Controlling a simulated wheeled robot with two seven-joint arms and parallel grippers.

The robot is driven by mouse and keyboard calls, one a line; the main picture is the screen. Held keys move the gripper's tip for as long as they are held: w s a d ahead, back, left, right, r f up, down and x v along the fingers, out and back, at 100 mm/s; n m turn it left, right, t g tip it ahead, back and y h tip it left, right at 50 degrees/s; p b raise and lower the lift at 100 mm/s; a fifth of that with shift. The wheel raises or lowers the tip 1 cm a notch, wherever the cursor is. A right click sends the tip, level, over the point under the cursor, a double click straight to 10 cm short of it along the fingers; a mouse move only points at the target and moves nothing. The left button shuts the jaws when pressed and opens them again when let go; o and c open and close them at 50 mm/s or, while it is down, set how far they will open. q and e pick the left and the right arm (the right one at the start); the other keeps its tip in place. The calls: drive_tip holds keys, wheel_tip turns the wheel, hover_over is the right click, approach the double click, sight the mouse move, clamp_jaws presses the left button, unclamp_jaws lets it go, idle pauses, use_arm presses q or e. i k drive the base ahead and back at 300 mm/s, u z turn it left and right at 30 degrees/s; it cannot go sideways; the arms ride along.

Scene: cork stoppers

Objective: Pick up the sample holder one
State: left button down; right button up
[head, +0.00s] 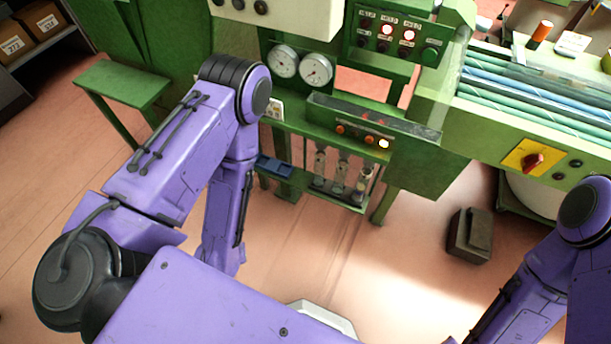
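Three clear tube-like holders stand side by side in an open frame low on the green machine in the head view: a left one (320,163), a middle one (341,173) and a right one (362,186). The right one has a pale top. I cannot tell which is sample holder one. My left arm bends at the elbow to the left of them, and its forearm points down. The end of that forearm is hidden behind my own body, so my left gripper does not show. My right arm enters at the lower right, and its gripper is out of the picture.
A control box (350,130) with lit buttons sits just above the holders. Two gauges (301,64) are above left. A small blue tray (274,167) juts out left of them. A dark box (470,234) stands on the floor at right. The floor (395,265) in front is clear.

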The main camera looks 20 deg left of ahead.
sight(365, 173)
drive_tip(key=z, duration=1.4)
drive_tip(key=i, duration=0.55)
drive_tip(key=u, duration=2)
